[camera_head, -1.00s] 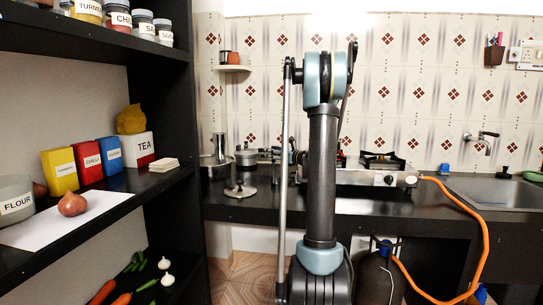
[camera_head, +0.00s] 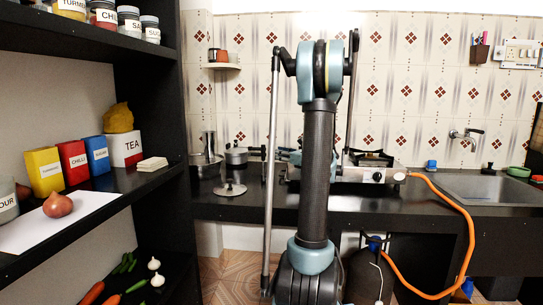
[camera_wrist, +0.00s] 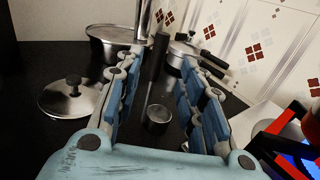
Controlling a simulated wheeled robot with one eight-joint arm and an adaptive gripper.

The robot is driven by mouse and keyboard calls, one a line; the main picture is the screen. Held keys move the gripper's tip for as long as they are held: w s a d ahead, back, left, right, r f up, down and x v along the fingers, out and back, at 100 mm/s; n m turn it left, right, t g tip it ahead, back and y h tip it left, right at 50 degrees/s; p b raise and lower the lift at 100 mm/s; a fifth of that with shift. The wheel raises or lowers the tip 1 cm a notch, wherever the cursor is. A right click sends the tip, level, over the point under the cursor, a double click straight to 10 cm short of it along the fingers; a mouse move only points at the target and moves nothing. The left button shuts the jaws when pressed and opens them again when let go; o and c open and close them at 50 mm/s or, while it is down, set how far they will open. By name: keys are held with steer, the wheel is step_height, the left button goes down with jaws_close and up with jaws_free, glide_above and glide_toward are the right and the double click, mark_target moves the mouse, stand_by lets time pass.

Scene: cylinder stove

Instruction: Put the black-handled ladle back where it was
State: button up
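In the wrist view, the black-handled ladle shows between the two fingers of my gripper (camera_wrist: 163,58). Its black handle (camera_wrist: 154,66) runs toward the far side, and its small round steel bowl (camera_wrist: 158,117) is nearer the wrist. The fingers, with blue pads, are spread apart with dark gaps visible on both sides of the handle; I see no clear contact. Whether the ladle rests fully on the black counter cannot be told. In the head view, my arm hides most of the gripper and the ladle.
A steel lid (camera_head: 229,189) lies on the black counter, left of my arm. A steel pot (camera_head: 205,166) and a pan (camera_head: 236,156) stand behind it. The stove (camera_head: 372,170) with an orange hose (camera_head: 470,215) is to the right. The shelf (camera_head: 160,180) stands close on the left.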

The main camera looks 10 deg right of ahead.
steer(key=s+a+f+n+g+h, duration=0.2)
steer(key=s+a+f+n+g, duration=0.2)
steer(key=s+a+n, duration=0.5)
steer(key=s+a+f+n+g+h, duration=0.1)
steer(key=s+a+f+n+g, duration=0.35)
steer(key=s, duration=0.75)
steer(key=s+d+f+n+g+h, duration=0.1)
steer(key=s+f+n, duration=0.3)
steer(key=s, duration=0.4)
steer(key=s+d+f+n+g+h, duration=0.1)
steer(key=s+d+f+n+h, duration=0.2)
steer(key=s+n, duration=0.3)
steer(key=s+d+f+n+g+h, duration=0.1)
steer(key=s+f+n+h, duration=0.3)
steer(key=s, duration=0.7)
steer(key=shift+d+f+n, duration=0.55)
steer(key=shift+d+f, duration=0.25)
steer(key=shift+d, duration=0.1)
steer(key=shift+g, duration=0.25)
